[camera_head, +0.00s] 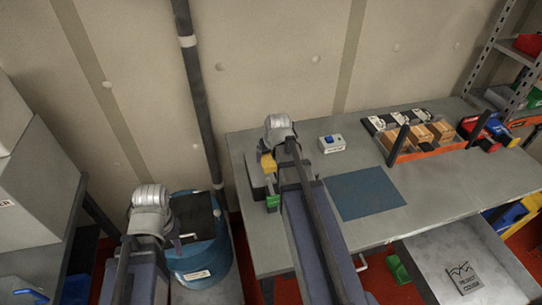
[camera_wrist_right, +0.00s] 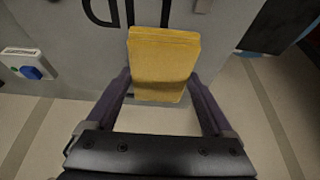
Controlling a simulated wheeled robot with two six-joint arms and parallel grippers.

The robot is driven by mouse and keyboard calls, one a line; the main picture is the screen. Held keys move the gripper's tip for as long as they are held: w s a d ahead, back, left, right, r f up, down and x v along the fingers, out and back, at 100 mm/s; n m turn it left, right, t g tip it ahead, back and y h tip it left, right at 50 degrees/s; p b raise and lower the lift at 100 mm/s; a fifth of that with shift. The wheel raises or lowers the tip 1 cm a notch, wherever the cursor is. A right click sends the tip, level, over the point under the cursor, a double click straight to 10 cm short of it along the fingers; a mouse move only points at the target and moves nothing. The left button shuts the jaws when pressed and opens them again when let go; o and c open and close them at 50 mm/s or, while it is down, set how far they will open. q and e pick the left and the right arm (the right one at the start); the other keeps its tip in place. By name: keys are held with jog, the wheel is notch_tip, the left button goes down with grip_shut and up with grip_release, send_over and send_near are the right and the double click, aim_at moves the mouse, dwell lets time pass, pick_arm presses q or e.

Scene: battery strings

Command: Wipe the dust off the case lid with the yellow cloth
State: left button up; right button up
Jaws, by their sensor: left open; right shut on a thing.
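The yellow cloth (camera_wrist_right: 164,62) is a folded pad between the two fingers of my right gripper (camera_wrist_right: 160,78), which is shut on it. In the head view a bit of the cloth (camera_head: 267,162) shows beside my right wrist. In the head view the case (camera_head: 257,188) is mostly hidden by my right arm. Dust is not discernible. My left gripper (camera_head: 176,239) is open and empty, in front of the blue drum.
On the bench are a white box with a blue button (camera_head: 332,143), a blue mat (camera_head: 364,192) and an orange-edged tray (camera_head: 428,150) with brown blocks. The blue drum (camera_head: 205,262) stands left of the bench. The bench right of the mat is clear.

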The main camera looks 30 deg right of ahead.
aim_at(270, 158)
jog(key=shift+r+p, duration=2.8)
jog(key=shift+r, duration=0.15)
notch_tip(270, 158, up, 3)
jog(key=p, duration=0.3)
